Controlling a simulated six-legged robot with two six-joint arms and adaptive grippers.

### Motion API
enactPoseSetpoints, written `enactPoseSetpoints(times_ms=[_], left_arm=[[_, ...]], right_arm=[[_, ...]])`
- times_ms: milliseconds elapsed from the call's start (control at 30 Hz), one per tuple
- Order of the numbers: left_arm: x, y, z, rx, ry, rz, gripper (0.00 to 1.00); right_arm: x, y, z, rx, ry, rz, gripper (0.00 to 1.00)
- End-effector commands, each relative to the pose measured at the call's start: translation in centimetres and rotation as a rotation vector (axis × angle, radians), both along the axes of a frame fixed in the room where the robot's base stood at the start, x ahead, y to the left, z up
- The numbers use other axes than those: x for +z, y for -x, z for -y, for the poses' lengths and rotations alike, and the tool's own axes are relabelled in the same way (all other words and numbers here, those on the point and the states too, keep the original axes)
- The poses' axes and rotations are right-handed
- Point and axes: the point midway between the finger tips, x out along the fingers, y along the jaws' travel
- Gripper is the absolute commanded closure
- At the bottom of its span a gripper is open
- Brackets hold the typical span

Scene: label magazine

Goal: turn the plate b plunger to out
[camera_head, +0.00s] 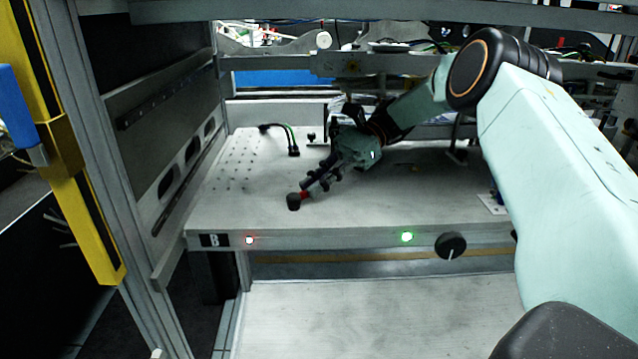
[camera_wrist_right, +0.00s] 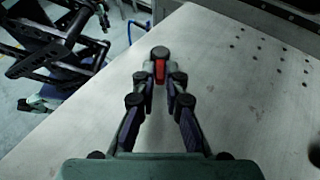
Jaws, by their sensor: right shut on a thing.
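The plate marked B (camera_head: 340,237) is a pale, flat shelf with a black "B" label at the left of its front edge. The plunger, with a black round head (camera_head: 293,201) and a red body (camera_head: 305,194), is near the front edge, left of the middle. My right gripper (camera_head: 312,188) reaches in from the right, its fingers shut on the plunger. In the right wrist view the red body (camera_wrist_right: 159,72) lies between the fingertips and the black head (camera_wrist_right: 160,52) sticks out beyond them. The plunger's lower end is hidden. My left gripper is not in view.
Black cable ends (camera_head: 288,142) lie at the back left of the plate. Grey frame posts stand at the left.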

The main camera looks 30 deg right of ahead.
Motion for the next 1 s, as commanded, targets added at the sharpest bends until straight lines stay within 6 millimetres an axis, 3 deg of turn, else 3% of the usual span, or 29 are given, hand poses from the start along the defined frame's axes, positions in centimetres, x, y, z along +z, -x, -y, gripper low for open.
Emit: enactPoseSetpoints(times_ms=[767,800,1000], left_arm=[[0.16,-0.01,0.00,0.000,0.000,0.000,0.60],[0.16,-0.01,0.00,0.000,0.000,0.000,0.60],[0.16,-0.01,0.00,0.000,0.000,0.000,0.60]], right_arm=[[-0.01,-0.33,0.01,0.060,0.001,0.000,1.00],[0.00,-0.33,0.02,0.060,0.001,0.000,0.86],[0.00,-0.32,0.00,0.060,0.001,0.000,0.69]])
